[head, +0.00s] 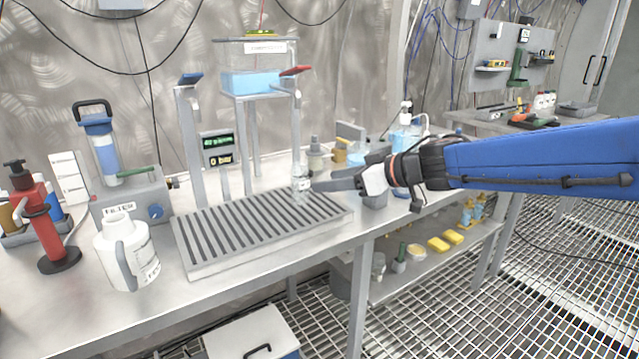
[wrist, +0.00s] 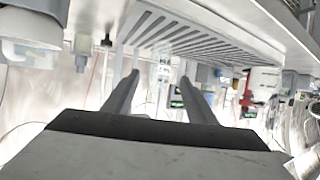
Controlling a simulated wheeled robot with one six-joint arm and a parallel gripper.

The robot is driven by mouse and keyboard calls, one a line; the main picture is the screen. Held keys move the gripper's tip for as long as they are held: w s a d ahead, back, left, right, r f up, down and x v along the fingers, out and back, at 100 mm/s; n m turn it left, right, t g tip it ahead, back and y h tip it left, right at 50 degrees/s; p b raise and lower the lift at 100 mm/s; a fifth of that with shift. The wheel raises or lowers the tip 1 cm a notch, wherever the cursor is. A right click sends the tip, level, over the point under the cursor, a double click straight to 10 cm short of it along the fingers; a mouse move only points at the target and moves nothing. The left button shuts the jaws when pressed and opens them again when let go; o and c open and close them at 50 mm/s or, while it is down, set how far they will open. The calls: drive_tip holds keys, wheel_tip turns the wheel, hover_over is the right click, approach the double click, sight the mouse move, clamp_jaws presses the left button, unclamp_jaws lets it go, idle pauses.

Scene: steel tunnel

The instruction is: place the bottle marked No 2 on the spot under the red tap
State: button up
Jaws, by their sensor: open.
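A small clear bottle (head: 301,186) with a pale label stands upright at the back right end of the slotted drip tray (head: 262,232). Its mark is too small to read. It stands below the spout of the red tap (head: 296,71); the spot beneath it is hidden. My gripper (head: 318,186) reaches in from the right, its fingertips close beside the bottle. In the wrist view, which looks upside down, my open fingers (wrist: 158,77) point toward the clear bottle (wrist: 163,72), which shows in the gap between the tips. I cannot tell whether they touch it.
A blue tap (head: 191,78) stands left of the red one, with a tank of blue liquid (head: 250,82) behind. A white jug (head: 126,252) and red pump bottle (head: 50,230) stand left. Lab bottles and a grey cup (head: 374,196) crowd near my arm.

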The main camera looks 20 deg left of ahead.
drive_tip(key=shift+s+d+r, duration=0.2)
drive_tip(key=shift+d+r, duration=0.05)
drive_tip(key=shift+d, duration=0.3)
drive_tip(key=w+d+r+m+t+h, duration=0.2)
drive_tip(key=d+m+t, duration=0.1)
drive_tip(key=d, duration=0.5)
drive_tip(key=w+d+r+m+t+h, duration=0.1)
drive_tip(key=w+d+m+t+h, duration=0.15)
drive_tip(key=d, duration=0.55)
drive_tip(key=w+d+r+m+t+h, duration=0.15)
drive_tip(key=d+t, duration=0.25)
drive_tip(key=d, duration=0.4)
drive_tip(key=s+d+f+m+h, duration=0.2)
drive_tip(key=d+h, duration=0.1)
drive_tip(key=d, duration=0.3)
drive_tip(key=s+d+f+m+h, duration=0.1)
drive_tip(key=s+d+m+h, duration=0.15)
drive_tip(key=d, duration=0.35)
drive_tip(key=s+d+f+m+g+h, duration=0.3)
drive_tip(key=s+d+f+g, duration=0.2)
drive_tip(key=s+d+f, duration=0.65)
drive_tip(key=s+a+f+g, duration=0.1)
drive_tip(key=s+f+g, duration=0.1)
drive_tip(key=s, duration=0.6)
drive_tip(key=s+a+f+g+y, duration=0.1)
drive_tip(key=s+f, duration=0.3)
drive_tip(key=s, duration=0.4)
drive_tip(key=shift+s+a+f+g, duration=0.2)
drive_tip(key=shift+a+f+g, duration=0.1)
drive_tip(key=shift+a+g, duration=0.15)
